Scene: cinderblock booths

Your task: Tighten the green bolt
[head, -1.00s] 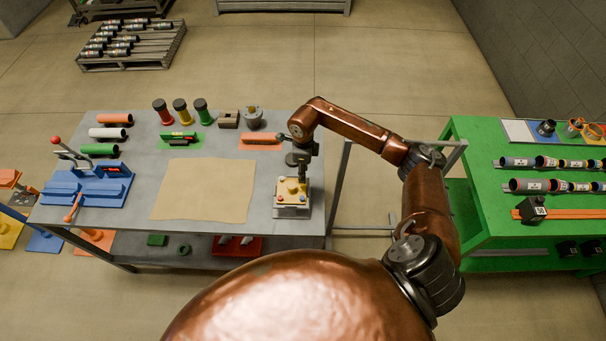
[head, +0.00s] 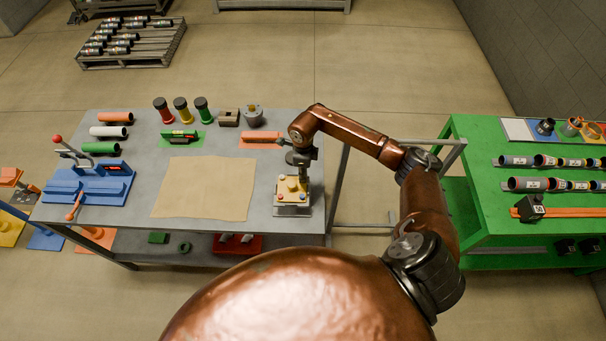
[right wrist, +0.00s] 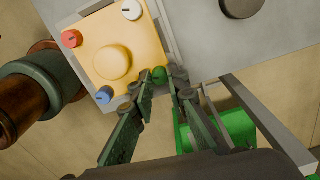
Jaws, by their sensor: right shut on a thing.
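The yellow bolt plate (head: 283,184) is on a grey block near the front right of the grey table. In the right wrist view the plate (right wrist: 125,40) carries a red bolt (right wrist: 71,39), a white bolt (right wrist: 131,9), a blue bolt (right wrist: 104,96) and the green bolt (right wrist: 160,75), around a raised yellow dome (right wrist: 112,63). My right gripper (right wrist: 161,82) is shut on the green bolt, with one finger on each side of it. In the head view my right gripper (head: 301,171) reaches down over the plate and hides the green bolt. My left gripper is not in view.
On the table are a tan mat (head: 203,188), a blue lever fixture (head: 90,185), coloured tubes, capped posts and an orange block (head: 261,139). A green table (head: 480,225) with several cylinders stands at the right. The mat is bare.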

